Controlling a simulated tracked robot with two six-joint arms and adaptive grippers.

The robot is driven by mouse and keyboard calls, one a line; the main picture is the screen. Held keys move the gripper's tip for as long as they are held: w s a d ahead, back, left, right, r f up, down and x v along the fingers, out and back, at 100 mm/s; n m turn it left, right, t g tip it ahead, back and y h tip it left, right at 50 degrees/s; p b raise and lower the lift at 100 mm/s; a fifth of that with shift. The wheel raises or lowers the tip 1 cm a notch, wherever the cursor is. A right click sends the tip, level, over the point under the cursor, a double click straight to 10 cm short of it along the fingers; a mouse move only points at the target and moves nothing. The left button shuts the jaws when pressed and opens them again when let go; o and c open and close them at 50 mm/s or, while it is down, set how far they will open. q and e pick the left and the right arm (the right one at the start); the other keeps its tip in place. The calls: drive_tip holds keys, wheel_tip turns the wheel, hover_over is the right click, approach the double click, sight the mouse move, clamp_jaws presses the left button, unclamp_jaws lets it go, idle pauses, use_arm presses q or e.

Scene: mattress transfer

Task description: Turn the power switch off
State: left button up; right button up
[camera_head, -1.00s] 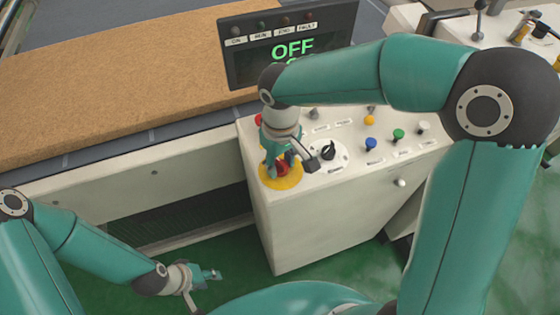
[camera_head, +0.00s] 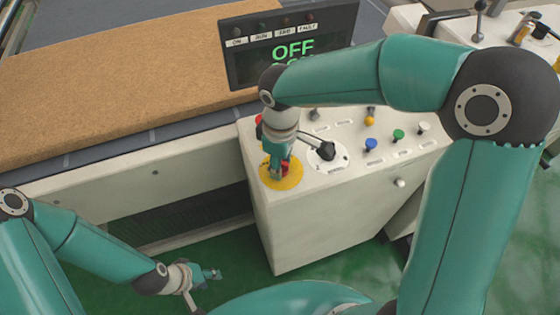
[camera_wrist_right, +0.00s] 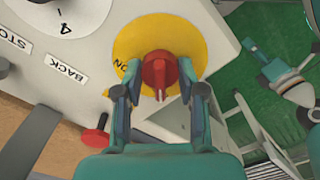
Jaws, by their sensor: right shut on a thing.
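The red power switch (camera_wrist_right: 159,72) sits on a round yellow plate (camera_wrist_right: 186,30) on the control box. In the head view the yellow plate (camera_head: 289,181) is at the box's front left corner, and part of the red switch (camera_head: 285,166) shows beside my gripper. My right gripper (camera_wrist_right: 160,78) is over the plate, its two fingers shut on the switch from both sides. The word ON shows on the plate beside the switch. The display (camera_head: 290,48) reads OFF, with a second line hidden behind my right arm. My left gripper (camera_head: 208,273) hangs low over the green floor, too small to judge.
The control box (camera_head: 305,230) carries a black selector knob (camera_head: 326,151) right of the switch, and blue (camera_head: 371,144), green (camera_head: 398,134) and white buttons. A red button (camera_wrist_right: 95,137) lies close to my right gripper. A brown mattress (camera_head: 120,85) lies on the conveyor at left.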

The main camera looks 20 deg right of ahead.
drive_tip(key=shift+w, duration=0.1)
drive_tip(key=o, duration=1.1)
wheel_tip(320, 180, up, 12)
drive_tip(key=shift+f, duration=0.1)
idle(0.3)
